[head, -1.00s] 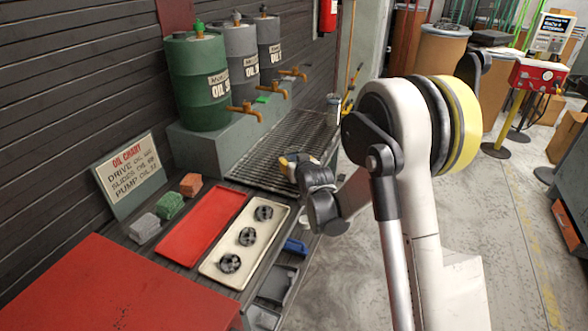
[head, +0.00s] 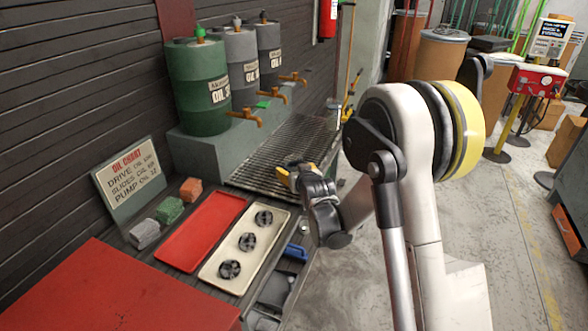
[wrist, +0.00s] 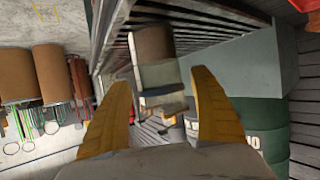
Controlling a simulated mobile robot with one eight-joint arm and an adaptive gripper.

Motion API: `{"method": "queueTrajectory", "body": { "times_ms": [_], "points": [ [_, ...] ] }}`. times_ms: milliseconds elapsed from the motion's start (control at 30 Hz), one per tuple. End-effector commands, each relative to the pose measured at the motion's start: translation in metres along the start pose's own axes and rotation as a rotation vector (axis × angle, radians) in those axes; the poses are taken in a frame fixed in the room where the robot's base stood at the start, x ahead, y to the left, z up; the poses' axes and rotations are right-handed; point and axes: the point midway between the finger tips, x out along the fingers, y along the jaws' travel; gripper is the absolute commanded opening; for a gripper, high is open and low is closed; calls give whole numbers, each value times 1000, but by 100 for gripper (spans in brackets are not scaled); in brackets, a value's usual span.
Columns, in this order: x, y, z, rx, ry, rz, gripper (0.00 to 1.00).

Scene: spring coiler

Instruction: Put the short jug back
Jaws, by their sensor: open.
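My gripper (head: 296,172) is over the near right part of the drip grate in the head view, its yellow fingers pointing away. In the wrist view the fingers (wrist: 162,80) are open and apart, with nothing held between them. A squat banded container (wrist: 156,62), brown, pale and grey-green, shows beyond and between the fingertips. It looks like the short jug, but I cannot be sure. A small vessel (head: 333,104) stands at the far end of the grate in the head view; its details are too small to tell.
The metal drip grate (head: 262,165) runs below three oil drums with brass taps (head: 246,118). A red tray (head: 200,232) and a cream tray (head: 215,268) with three dark round parts lie nearer. The oil chart sign (head: 128,176) leans on the wall.

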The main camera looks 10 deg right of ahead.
Motion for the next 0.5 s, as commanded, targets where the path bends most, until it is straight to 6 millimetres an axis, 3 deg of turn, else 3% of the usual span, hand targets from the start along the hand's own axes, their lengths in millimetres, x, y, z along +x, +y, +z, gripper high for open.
{"method": "queueTrajectory", "body": {
  "times_ms": [300,500],
  "points": [
    [-73,0,-4,0,0,0,72],
    [-99,0,-2,0,0,0,72]
  ]
}}
